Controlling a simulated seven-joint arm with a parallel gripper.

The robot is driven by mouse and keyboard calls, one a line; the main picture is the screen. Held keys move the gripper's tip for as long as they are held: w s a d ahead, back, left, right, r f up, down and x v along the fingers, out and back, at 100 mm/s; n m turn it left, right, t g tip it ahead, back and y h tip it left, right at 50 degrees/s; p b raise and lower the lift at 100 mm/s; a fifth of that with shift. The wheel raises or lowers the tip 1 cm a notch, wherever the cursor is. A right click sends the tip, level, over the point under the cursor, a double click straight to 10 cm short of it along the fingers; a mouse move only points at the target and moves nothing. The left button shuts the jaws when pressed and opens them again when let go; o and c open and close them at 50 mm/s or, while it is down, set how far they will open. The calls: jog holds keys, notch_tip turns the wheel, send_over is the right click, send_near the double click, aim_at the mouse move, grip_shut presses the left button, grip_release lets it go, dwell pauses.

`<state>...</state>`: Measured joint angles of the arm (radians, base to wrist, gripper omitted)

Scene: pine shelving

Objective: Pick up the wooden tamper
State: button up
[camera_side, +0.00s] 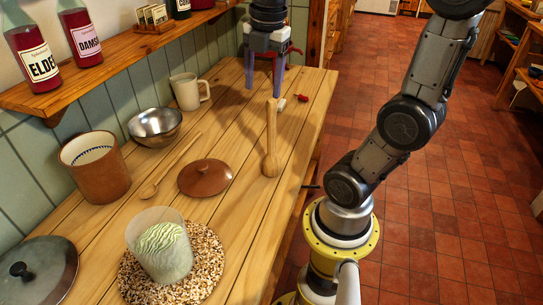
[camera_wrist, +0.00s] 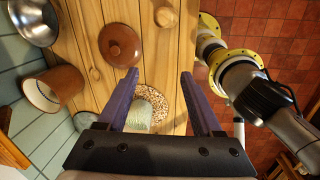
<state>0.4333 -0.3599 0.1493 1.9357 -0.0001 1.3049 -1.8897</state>
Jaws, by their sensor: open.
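The wooden tamper (camera_side: 270,160) is on the table near its right edge, with its rounded head toward the side camera and its handle pointing toward my gripper. In the wrist view the tamper (camera_wrist: 165,16) shows at the top edge, with part of its handle cut off. My gripper (camera_side: 263,90) is over the far part of the table, fingers pointing down, open and empty. In the wrist view the gripper (camera_wrist: 160,74) has its fingers well apart, with nothing between the tips. The tamper lies apart from the fingers.
A brown lid (camera_side: 205,177) and a wooden spoon (camera_side: 168,167) lie left of the tamper. A mug (camera_side: 188,91), metal bowl (camera_side: 155,126) and brown pot (camera_side: 96,168) stand by the wall. A cup (camera_side: 160,244) stands on a speckled mat in front. A small red item (camera_side: 302,98) lies near the gripper.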

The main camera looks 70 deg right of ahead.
jog(key=m+g, duration=0.1)
jog(key=m, duration=0.1)
send_over(272, 125)
jog(key=shift+w+d+f, duration=0.1)
jog(key=shift+d+f, duration=0.15)
jog(key=shift+f, duration=0.25)
jog(key=shift+d+f, duration=0.2)
jog(key=shift+f, duration=0.3)
jog(key=shift+d+f, duration=0.2)
notch_tip(272, 125, down, 8)
jog(key=shift+f, duration=0.1)
jog(key=shift+w+f, duration=0.1)
jog(key=shift+f, duration=2.6)
jog(key=shift+r, duration=0.1)
grip_shut()
